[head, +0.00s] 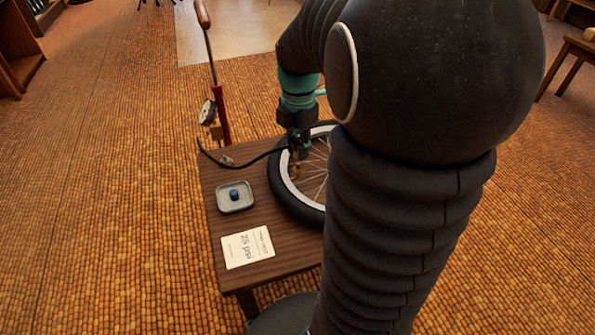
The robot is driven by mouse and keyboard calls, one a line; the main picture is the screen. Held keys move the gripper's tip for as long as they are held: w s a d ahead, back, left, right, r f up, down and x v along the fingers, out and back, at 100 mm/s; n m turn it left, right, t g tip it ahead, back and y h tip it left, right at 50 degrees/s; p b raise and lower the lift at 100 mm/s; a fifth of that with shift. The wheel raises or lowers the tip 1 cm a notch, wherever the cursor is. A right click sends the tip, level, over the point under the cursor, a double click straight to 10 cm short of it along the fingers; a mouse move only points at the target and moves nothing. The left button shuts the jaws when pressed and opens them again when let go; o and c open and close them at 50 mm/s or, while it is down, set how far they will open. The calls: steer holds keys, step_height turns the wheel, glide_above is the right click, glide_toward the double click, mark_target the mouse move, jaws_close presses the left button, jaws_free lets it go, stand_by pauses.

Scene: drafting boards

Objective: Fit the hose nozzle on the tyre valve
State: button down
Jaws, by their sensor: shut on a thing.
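A spoked wheel with a black tyre (283,203) lies flat on a small wooden table, its right part hidden behind my arm. A black hose (250,162) runs from the pump side across the table to my gripper (298,153). My gripper points down over the left part of the wheel, shut on the hose nozzle at the hose's end; the nozzle itself is mostly hidden. A small brass-coloured piece (296,171) shows just below the fingers near the rim. I cannot tell whether it is nozzle or valve, or whether the two touch.
A red floor pump (221,114) with a round gauge (207,112) stands at the table's back left. Open floor lies left.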

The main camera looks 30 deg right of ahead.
steer(key=shift+f, duration=0.7)
steer(key=shift+f+b, duration=1.05)
steer(key=shift+f, duration=0.25)
steer(key=c, duration=0.9)
jaws_free()
steer(key=shift+c, duration=0.2)
steer(key=shift+r, duration=0.1)
step_height(320, 180, up, 12)
steer(key=shift+f, duration=0.1)
